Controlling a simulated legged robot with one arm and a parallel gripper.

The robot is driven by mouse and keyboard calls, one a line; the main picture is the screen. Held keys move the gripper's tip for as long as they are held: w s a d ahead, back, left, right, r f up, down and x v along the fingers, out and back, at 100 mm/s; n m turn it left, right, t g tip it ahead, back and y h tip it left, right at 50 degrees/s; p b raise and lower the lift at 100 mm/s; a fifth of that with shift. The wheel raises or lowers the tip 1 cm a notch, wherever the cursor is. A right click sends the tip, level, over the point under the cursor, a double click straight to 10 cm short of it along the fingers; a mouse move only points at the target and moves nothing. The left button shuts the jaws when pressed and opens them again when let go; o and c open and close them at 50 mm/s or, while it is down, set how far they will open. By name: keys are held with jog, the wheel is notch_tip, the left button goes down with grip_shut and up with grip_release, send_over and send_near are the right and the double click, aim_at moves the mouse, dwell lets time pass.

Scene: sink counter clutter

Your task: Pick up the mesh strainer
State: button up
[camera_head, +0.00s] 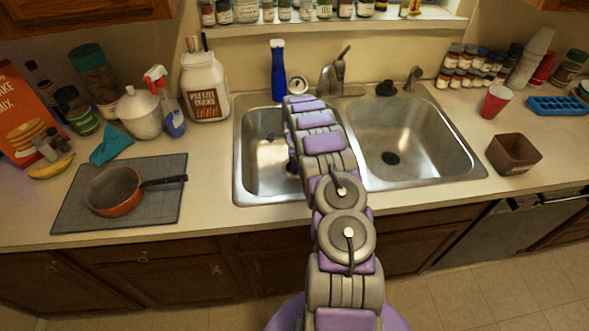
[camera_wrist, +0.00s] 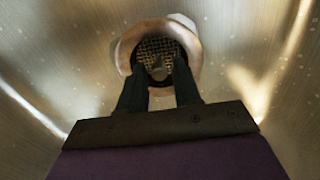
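The mesh strainer (camera_wrist: 155,46) shows in the wrist view as a round, dark woven mesh inside a pale metallic rim. It lies at the bottom of a steel basin. My gripper (camera_wrist: 158,76) is in front of it, with its two dark fingers apart and their tips overlapping the near part of the rim. A small grey piece shows between the fingertips; I cannot tell whether they touch it. In the head view my arm reaches into the left basin (camera_head: 250,160) and hides most of the strainer area.
The right basin (camera_head: 430,150) is empty, with a dark drain. A faucet (camera_head: 335,75) and a blue bottle (camera_head: 278,70) stand behind the sink. A red pan (camera_head: 114,192) sits on a grey mat (camera_head: 165,212) at left. A brown container (camera_head: 513,153) stands at right.

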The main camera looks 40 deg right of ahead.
grip_shut()
jog(key=shift+r, duration=0.1)
